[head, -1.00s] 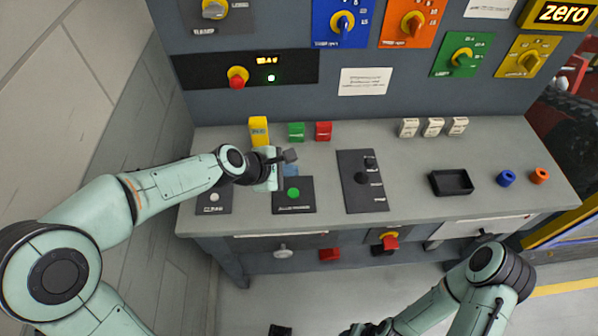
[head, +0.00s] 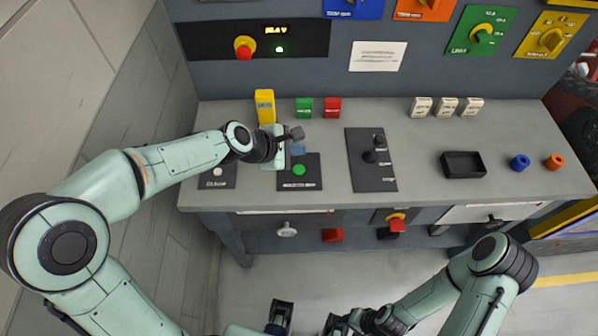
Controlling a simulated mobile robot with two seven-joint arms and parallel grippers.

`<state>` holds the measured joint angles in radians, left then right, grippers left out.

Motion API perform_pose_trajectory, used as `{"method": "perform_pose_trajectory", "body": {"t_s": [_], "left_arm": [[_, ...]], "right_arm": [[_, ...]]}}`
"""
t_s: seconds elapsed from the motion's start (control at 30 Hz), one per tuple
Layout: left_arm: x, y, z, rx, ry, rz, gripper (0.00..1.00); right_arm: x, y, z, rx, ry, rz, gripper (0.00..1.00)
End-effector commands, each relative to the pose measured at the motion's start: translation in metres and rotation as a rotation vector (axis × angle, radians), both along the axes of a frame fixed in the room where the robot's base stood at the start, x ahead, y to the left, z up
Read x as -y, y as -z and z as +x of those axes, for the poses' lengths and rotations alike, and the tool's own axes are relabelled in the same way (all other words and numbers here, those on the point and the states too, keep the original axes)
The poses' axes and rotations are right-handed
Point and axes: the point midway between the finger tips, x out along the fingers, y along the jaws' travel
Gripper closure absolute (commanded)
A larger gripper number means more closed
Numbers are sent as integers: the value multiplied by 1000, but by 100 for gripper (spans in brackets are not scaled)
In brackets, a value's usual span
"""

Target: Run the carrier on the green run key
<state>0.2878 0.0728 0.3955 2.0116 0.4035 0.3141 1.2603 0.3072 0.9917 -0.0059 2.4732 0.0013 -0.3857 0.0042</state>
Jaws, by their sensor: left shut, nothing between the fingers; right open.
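A round green button (head: 299,170) sits on a small black plate (head: 313,181) on the grey bench, left of centre. A separate green block (head: 304,108) stands further back, next to a red block (head: 332,108). My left gripper (head: 296,140) is shut and empty, just behind the green button in the picture and apart from it. It hides part of the bench and the plate's back edge. My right gripper (head: 308,319) is low at the bottom edge, in front of the bench, open and partly cut off.
A yellow block (head: 265,106) stands close behind my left gripper. A black plate with knobs (head: 371,176) lies right of the button, then a black tray (head: 463,165) and blue (head: 520,162) and orange (head: 554,162) rings. A panel with a lit display (head: 275,30) rises behind.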

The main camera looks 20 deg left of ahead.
Motion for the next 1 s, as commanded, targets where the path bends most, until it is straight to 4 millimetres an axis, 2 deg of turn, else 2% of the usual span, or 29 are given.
{"method": "perform_pose_trajectory", "body": {"t_s": [0.03, 0.1, 0.33, 0.47, 1.0], "left_arm": [[0, 14, -1, -4, 0, 0, 100], [0, 25, -1, -3, 1, 0, 100], [0, 51, -1, -2, 2, 1, 100], [0, 56, 0, -2, 1, 0, 100], [0, 55, 0, 0, 1, 1, 100]], "right_arm": [[0, 13, -4, -6, 0, 0, 47], [0, 23, -7, -9, 0, 0, 47], [0, 44, -7, 1, 3, -2, 47], [0, 47, -6, 7, 4, -3, 47], [0, 46, -5, 9, 5, -3, 47]]}}
